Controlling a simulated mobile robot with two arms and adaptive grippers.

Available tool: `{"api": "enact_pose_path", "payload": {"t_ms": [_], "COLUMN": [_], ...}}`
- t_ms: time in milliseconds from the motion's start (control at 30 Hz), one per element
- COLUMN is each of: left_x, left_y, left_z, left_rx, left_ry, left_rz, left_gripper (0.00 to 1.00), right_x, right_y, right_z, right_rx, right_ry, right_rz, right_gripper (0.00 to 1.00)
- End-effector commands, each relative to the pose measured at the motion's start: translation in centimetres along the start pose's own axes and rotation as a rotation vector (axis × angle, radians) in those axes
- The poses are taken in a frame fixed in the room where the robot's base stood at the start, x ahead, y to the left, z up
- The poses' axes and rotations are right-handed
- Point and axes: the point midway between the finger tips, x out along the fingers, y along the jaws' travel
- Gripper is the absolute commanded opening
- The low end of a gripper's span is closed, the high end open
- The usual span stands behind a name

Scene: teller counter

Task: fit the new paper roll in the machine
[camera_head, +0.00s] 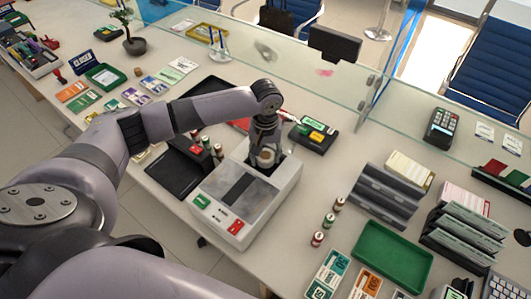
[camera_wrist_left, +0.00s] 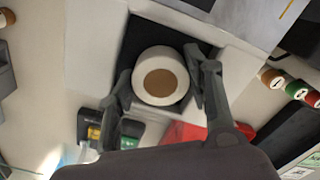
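The machine (camera_head: 219,203) is a pale grey box on the counter, with a green and a red key at its front and a dark open bay at its back end. The paper roll (camera_head: 266,157) is white with a brown core. In the left wrist view the roll (camera_wrist_left: 142,82) sits over the dark bay (camera_wrist_left: 128,48), its round end facing the camera. My left gripper (camera_head: 267,145) points down at the bay. Its fingers (camera_wrist_left: 160,85) lie against both sides of the roll. Whether the roll touches the bay floor is hidden. My right gripper is out of view.
A black tray (camera_head: 173,172) stands left of the machine, and a black box with green and yellow labels (camera_head: 314,135) behind it. Small capped rolls (camera_head: 329,220) stand to its right, near a green tray (camera_head: 392,258). A glass screen (camera_head: 300,70) runs along the back.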

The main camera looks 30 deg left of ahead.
Motion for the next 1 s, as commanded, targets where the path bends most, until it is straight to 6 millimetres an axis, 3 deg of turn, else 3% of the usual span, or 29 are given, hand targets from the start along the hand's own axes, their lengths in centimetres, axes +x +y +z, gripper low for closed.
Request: {"api": "enact_pose_path", "payload": {"t_ms": [267, 767, 867, 1000], "left_x": [0.0, -0.2, -1.1, -3.8], "left_y": [-0.1, -0.1, -0.1, 0.0], "left_z": [0.0, 0.0, -0.1, -0.1], "left_rx": [-0.001, 0.0, 0.0, 0.001], "left_ry": [0.001, -0.001, 0.003, 0.003], "left_rz": [-0.001, -0.002, -0.001, 0.003], "left_gripper": [0.65, 0.65, 0.65, 0.65], "right_x": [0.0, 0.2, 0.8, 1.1], "right_y": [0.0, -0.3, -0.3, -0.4], "right_z": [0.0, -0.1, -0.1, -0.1], "right_rx": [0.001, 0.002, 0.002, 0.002], "right_ry": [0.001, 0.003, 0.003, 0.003], "right_rz": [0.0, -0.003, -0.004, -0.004], "right_gripper": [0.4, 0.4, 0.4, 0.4]}}
